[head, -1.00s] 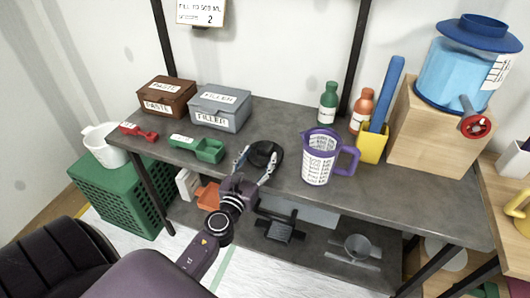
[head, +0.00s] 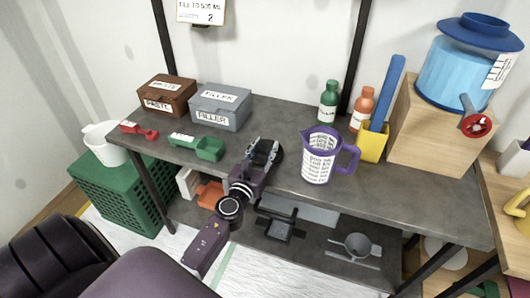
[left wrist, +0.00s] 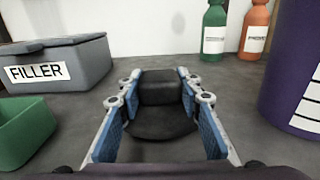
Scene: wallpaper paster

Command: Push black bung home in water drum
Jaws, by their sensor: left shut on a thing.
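The black bung (left wrist: 162,112) lies on the grey table; it has a round base and a raised block-shaped grip. My left gripper (head: 264,150) is shut on it, with the blue finger pads on either side of the raised grip in the left wrist view (left wrist: 161,88). In the head view the bung (head: 277,157) is partly hidden by the fingers. The water drum (head: 455,74) is a blue clear tank with a blue lid and a red tap, on a wooden box at the right. Its opening for the bung cannot be made out. My right gripper is out of view.
A purple jug (head: 318,158) stands just right of the gripper. Filler box (head: 220,106), paste box (head: 166,95) and green scoop (head: 209,149) are left. The table's front edge is close.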

